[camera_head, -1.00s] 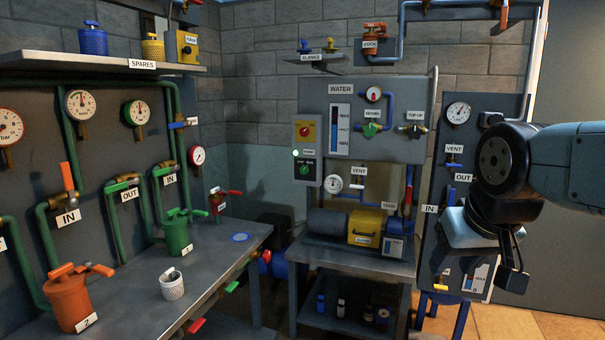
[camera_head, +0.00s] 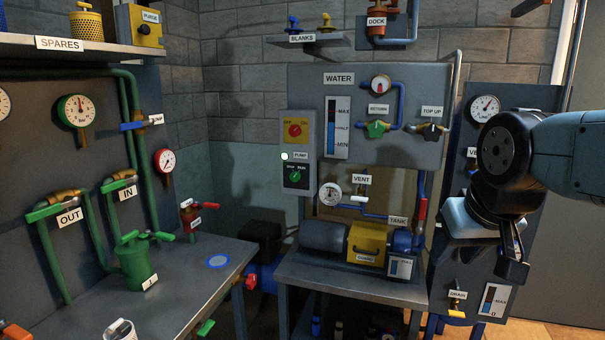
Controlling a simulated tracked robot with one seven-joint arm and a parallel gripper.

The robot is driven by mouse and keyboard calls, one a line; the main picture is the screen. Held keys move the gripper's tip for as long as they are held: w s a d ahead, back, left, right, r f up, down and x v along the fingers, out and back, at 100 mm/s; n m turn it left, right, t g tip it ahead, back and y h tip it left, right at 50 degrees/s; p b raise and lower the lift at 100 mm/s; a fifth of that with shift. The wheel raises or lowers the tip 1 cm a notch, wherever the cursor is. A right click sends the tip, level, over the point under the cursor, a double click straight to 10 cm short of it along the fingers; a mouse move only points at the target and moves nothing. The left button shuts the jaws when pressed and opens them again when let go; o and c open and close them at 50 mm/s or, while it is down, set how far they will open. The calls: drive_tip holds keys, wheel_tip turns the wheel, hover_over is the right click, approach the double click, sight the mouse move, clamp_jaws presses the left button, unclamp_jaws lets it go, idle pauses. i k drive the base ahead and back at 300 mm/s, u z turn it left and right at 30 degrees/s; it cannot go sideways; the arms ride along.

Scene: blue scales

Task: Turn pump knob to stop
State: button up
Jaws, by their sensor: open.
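The pump control box (camera_head: 284,187) is a grey panel on the left edge of the WATER board, with a small PUMP label. The green round pump knob (camera_head: 295,174) sits on its lower part, under small lettering too blurred to read surely. A red knob on a yellow plate (camera_head: 295,131) is above it. A white lamp (camera_head: 284,156) glows at the box's left edge. My gripper (camera_head: 513,268) hangs at the right, pointing down, open and empty, well apart from the knob and seen from the side.
The bench (camera_head: 335,287) below the board carries a grey and yellow pump (camera_head: 367,246). At left a table (camera_head: 185,280) holds a green canister (camera_head: 133,265). A gauge panel (camera_head: 495,150) stands behind my arm at right. Open floor shows at lower right.

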sight(295, 176)
drive_tip(key=i, duration=0.85)
drive_tip(key=u, duration=0.05)
